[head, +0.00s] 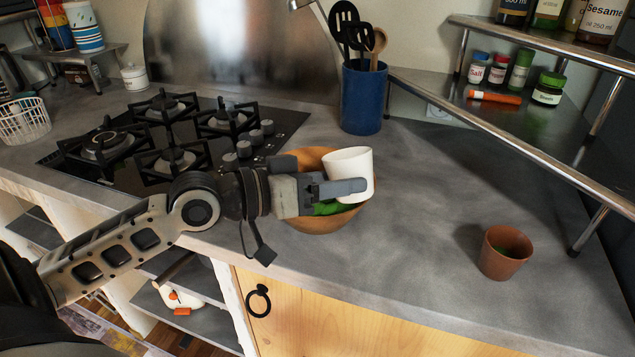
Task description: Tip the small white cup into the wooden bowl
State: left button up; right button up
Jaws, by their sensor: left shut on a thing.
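The small white cup (349,165) is held over the right part of the wooden bowl (312,222), slightly tilted. My left gripper (348,187) is shut on the cup from the left. The bowl stands on the grey counter to the right of the stove, and something green (332,208) shows in it below the gripper. The gripper and cup hide much of the bowl's inside. I cannot see what is in the cup. My right gripper is not in view.
A terracotta pot (504,252) stands on the counter at the right. A blue utensil holder (363,97) stands behind the bowl. The gas stove (180,137) is at left. A metal shelf (550,118) with jars is at back right. The counter between bowl and pot is clear.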

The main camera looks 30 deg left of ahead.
aim_at(326, 158)
pick_arm(q)
jog(key=shift+w+a+r+n+b, duration=0.1)
jog(key=shift+w+a+n+b, duration=0.05)
jog(key=shift+a+n+b, duration=0.3)
jog(key=shift+w+a+r+n+h+b, duration=0.3)
jog(key=shift+a+n+h+b, duration=0.1)
jog(key=shift+n, duration=0.25)
jog(key=shift+a+r+n+p, duration=0.2)
jog(key=shift+r+n+p, duration=0.2)
jog(key=shift+r+n, duration=0.55)
jog(key=shift+n+h, duration=0.3)
jog(key=shift+n, duration=0.35)
jog(key=shift+f, duration=0.15)
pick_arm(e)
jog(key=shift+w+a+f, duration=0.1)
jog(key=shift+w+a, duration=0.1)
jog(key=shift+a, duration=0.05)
pick_arm(q)
jog(key=shift+a+f+n+t, duration=0.15)
jog(key=shift+n+t, duration=0.15)
jog(key=shift+n, duration=0.2)
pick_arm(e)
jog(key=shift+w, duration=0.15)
pick_arm(q)
jog(key=shift+w+f+n, duration=0.1)
jog(key=shift+f+n, duration=0.05)
jog(key=shift+n, duration=0.25)
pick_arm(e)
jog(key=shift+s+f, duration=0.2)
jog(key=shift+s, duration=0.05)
